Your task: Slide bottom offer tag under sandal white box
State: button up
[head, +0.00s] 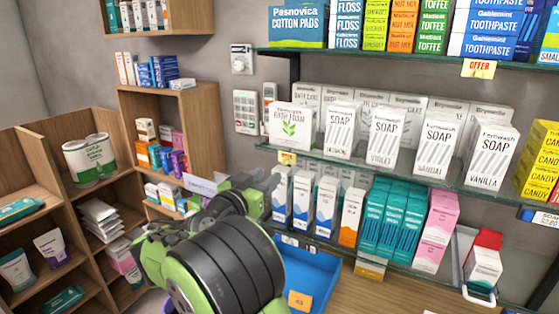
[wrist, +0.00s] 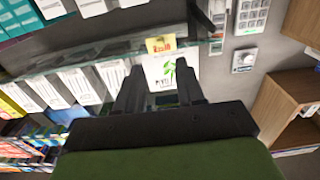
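The white sandal soap box (head: 436,143) stands upright on the middle glass shelf, between the violet and vanilla soap boxes. A yellow offer tag (head: 478,68) hangs on the top shelf edge. A smaller yellow tag (head: 287,157) is on the middle shelf edge below the bath foam box; a yellow tag also shows in the wrist view (wrist: 159,44). Another yellow tag (head: 371,268) is on the lower shelf edge, its text too small to read. My gripper (head: 264,190) is left of the lower shelf's boxes. In the wrist view its fingers (wrist: 158,70) are apart, with nothing visibly held.
Blue-white, teal and pink boxes line the lower shelf. A blue tray (head: 312,270) with an orange tag (head: 299,300) lies below. Wooden shelving (head: 200,120) stands at the left.

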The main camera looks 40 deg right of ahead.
aim_at(284, 162)
jog(key=p+x, duration=0.2)
jog(key=x, duration=0.6)
grip_shut()
dwell(1.1)
